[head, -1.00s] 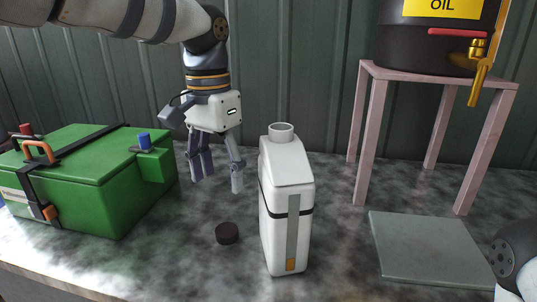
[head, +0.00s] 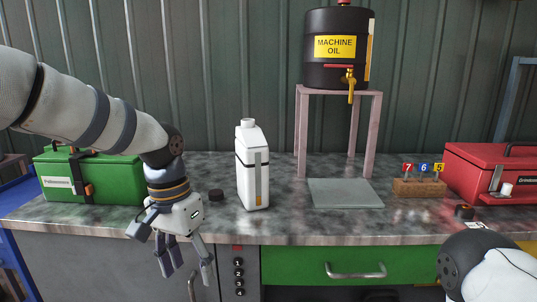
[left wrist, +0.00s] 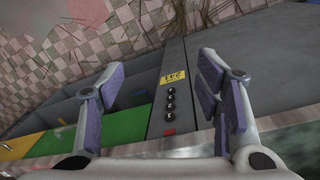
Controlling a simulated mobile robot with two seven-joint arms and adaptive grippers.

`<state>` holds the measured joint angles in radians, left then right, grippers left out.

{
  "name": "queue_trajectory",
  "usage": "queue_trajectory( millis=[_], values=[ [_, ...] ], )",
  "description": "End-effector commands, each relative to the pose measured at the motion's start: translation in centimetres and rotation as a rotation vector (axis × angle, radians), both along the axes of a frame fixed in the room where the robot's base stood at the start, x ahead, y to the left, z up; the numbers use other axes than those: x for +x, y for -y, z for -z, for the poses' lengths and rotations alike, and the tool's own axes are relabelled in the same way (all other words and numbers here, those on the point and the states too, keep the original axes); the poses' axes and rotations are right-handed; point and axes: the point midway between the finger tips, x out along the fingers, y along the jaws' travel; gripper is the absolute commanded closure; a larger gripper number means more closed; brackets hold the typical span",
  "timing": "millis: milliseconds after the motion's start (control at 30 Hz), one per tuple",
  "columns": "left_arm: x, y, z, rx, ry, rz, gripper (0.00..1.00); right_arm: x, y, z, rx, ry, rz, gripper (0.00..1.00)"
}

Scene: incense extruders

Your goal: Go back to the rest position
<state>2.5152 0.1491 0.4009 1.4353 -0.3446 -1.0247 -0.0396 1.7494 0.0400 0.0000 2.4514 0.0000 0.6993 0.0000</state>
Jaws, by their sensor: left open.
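My left gripper (head: 186,272) hangs in front of the counter's front edge, pointing down, open and empty. Its spread fingers also show in the left wrist view (left wrist: 166,100), with the cabinet front and floor between and beyond them. My right arm shows only in part at the lower right of the head view; its gripper is out of the picture. A white bottle (head: 246,180) with a dark band stands upright on the counter, right of my left gripper and apart from it.
A green case (head: 95,177) sits at the left behind my left arm. A black oil drum (head: 322,72) rests on a pink stand (head: 302,130). A grey plate (head: 345,193), a wooden block with numbered tags (head: 418,187) and a red toolbox (head: 490,168) are to the right.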

Motion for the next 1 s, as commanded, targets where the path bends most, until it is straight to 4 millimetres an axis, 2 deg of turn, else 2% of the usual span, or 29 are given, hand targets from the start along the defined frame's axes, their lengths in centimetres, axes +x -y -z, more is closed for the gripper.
queue_trajectory(
  millis=[33, 167, 200, 267, 300, 367, 400, 500, 600, 633, 733, 1000],
  values=[
    [-1.3, 0.3, 3.8, -0.013, -0.033, -0.010, 0.41, 0.1, 0.0, 0.1, 0.000, 0.002, 0.000, 0.26],
    [-5.8, 0.9, 13.0, -0.062, -0.087, -0.070, 0.41, 0.1, 0.0, 0.1, 0.000, 0.003, 0.000, 0.26],
    [-8.0, 0.9, 15.9, -0.073, -0.105, -0.099, 0.41, 0.1, 0.0, 0.1, 0.000, 0.002, 0.000, 0.26],
    [-11.9, 0.7, 20.2, -0.082, -0.131, -0.151, 0.41, 0.1, 0.0, 0.1, 0.000, 0.001, 0.000, 0.26],
    [-15.0, 0.2, 22.7, -0.082, -0.147, -0.193, 0.41, 0.0, 0.0, 0.1, 0.000, 0.000, 0.000, 0.26],
    [-19.9, -0.8, 25.8, -0.067, -0.167, -0.258, 0.41, 0.0, 0.0, 0.1, 0.000, 0.000, 0.000, 0.26],
    [-23.2, -1.7, 27.3, -0.049, -0.176, -0.299, 0.41, 0.0, 0.0, 0.1, 0.000, 0.000, 0.000, 0.26],
    [-30.6, -4.3, 29.0, 0.018, -0.182, -0.384, 0.41, 0.1, 0.0, 0.1, 0.000, 0.001, 0.000, 0.26],
    [-35.4, -6.6, 28.8, 0.084, -0.175, -0.428, 0.41, 0.1, 0.0, 0.1, 0.000, 0.002, 0.000, 0.26],
    [-36.3, -7.1, 28.6, 0.099, -0.170, -0.436, 0.41, 0.1, 0.0, 0.1, 0.000, 0.002, 0.000, 0.26],
    [-37.9, -8.0, 28.2, 0.128, -0.161, -0.449, 0.41, 0.1, 0.0, 0.1, 0.000, 0.002, 0.000, 0.26],
    [-37.9, -8.1, 28.2, 0.130, -0.155, -0.450, 0.41, 0.1, 0.0, 0.1, 0.000, 0.001, 0.000, 0.26]
  ],
)
